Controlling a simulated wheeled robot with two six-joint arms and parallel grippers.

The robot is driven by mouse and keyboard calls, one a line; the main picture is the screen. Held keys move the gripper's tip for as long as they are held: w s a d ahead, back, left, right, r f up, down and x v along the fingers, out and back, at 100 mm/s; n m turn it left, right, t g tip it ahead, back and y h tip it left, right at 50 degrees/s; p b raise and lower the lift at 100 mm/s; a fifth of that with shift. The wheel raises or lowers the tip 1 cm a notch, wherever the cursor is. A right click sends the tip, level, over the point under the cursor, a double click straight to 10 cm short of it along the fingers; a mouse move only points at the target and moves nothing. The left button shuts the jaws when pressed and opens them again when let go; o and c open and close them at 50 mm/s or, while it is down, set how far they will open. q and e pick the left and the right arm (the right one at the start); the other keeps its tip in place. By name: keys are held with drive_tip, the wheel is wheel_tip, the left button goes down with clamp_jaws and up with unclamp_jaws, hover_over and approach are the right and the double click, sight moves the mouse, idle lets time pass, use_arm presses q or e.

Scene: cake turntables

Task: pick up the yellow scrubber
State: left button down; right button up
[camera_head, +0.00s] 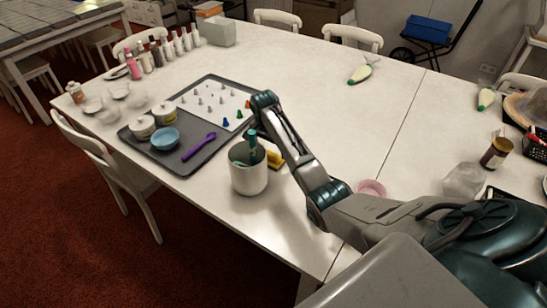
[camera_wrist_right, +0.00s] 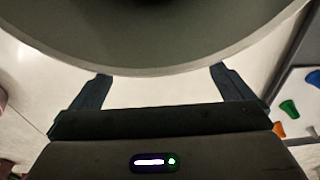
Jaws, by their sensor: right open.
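The yellow scrubber (camera_head: 275,160) lies on the white table, just right of a white pot (camera_head: 249,178). My right arm partly hides it, and I cannot make it out in the wrist view. My right gripper (camera_head: 256,136) is beside the pot's far side, largely hidden by the arm and pot. In the wrist view its two fingers (camera_wrist_right: 160,82) are spread apart with nothing held between them. A large grey rounded surface with a pale rim (camera_wrist_right: 150,70), apparently the pot, fills the top of that view. My left gripper is not in view.
Left of the pot is a dark tray (camera_head: 188,165) bearing a blue bowl (camera_head: 165,138), a purple spoon (camera_head: 199,146) and a white board (camera_head: 210,101) with coloured pieces. A pink ring (camera_head: 372,188) is right of my arm. The table's far middle is largely clear.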

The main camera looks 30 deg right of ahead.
sight(271, 153)
drive_tip(key=shift+d+f+p, duration=0.15)
drive_tip(key=shift+f+p, duration=0.15)
drive_tip(key=shift+f, duration=0.35)
drive_tip(key=f, duration=0.4)
drive_tip(key=shift+w+d+f+p, duration=0.15)
drive_tip(key=shift+d+p, duration=0.2)
drive_tip(key=shift+d, duration=0.05)
drive_tip(key=shift+c, duration=0.4)
drive_tip(key=c, duration=0.7)
drive_tip(key=shift+c, duration=0.2)
wheel_tip(271, 153, up, 18)
drive_tip(key=b, duration=0.2)
drive_tip(key=shift+b, duration=0.35)
